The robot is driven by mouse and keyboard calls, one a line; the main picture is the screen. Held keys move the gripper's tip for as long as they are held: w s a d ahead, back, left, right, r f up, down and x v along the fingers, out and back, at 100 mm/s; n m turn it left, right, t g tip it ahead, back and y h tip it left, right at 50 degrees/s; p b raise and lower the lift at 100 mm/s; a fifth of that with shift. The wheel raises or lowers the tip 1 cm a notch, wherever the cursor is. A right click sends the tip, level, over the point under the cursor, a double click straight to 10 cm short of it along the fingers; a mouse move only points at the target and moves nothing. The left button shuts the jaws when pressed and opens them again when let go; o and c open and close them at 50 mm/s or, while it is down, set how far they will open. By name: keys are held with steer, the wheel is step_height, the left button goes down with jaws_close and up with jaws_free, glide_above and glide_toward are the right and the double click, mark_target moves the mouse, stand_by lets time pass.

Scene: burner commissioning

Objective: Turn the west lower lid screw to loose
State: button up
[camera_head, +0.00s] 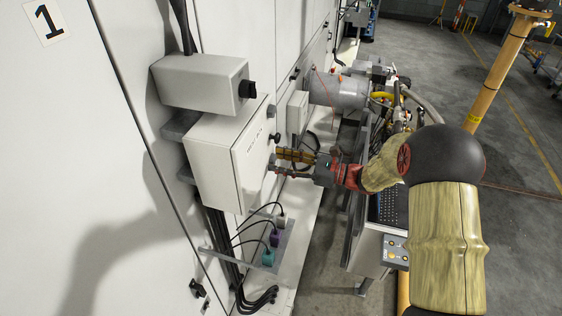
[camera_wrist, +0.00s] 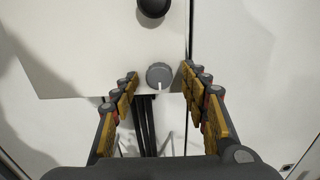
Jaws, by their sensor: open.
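The lid of the pale grey box (camera_head: 215,165) faces my gripper (camera_head: 279,162). In the wrist view, a grey round screw head (camera_wrist: 159,74) with a white mark sits near the lid's (camera_wrist: 95,55) lower edge; it looks like the lower lid screw. Its white mark points down in that picture. My gripper (camera_wrist: 160,79) is open, with one yellow-padded finger on each side of the screw head and visible gaps between. A black knob (camera_wrist: 153,6) sits above it and also shows in the head view (camera_head: 274,138). The fingers largely hide the screw in the head view.
A smaller box (camera_head: 200,82) with a black knob is above the lid box. Below are coloured plugs (camera_head: 274,239) with black cables on a bracket. A cart with a keyboard (camera_head: 388,208) stands right of the cabinet. Open floor lies further right.

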steer(key=v, duration=1.2)
stand_by(0.3)
